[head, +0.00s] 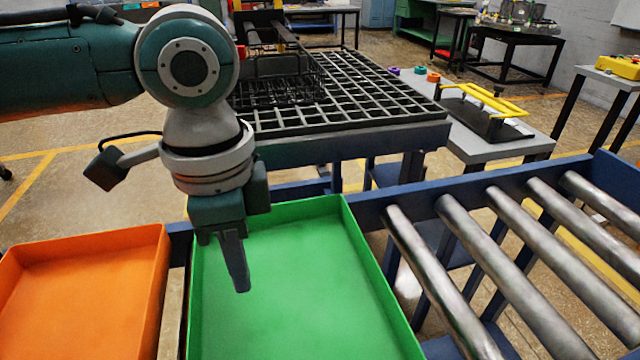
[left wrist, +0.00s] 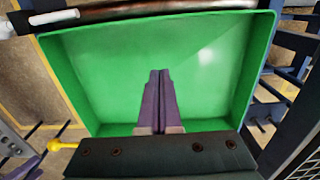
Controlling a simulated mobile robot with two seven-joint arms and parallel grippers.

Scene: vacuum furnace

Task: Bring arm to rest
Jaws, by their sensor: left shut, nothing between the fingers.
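My left arm comes in from the left in the head view, bent at the elbow with its wrist hanging down. My left gripper (head: 240,288) points down over the green tray (head: 372,268), and its fingers are together and empty. In the left wrist view the two fingers of the left gripper (left wrist: 159,74) lie side by side above the bare floor of the green tray (left wrist: 100,75). The gap between fingertips and tray floor is hard to judge. My right gripper is not in view.
An orange tray (head: 85,290) stands left of the green one. Metal rollers (head: 530,265) in a blue frame lie to the right. Behind is a dark grid table (head: 370,95) with a wire basket (head: 275,82). A side table holds a yellow-handled fixture (head: 485,98).

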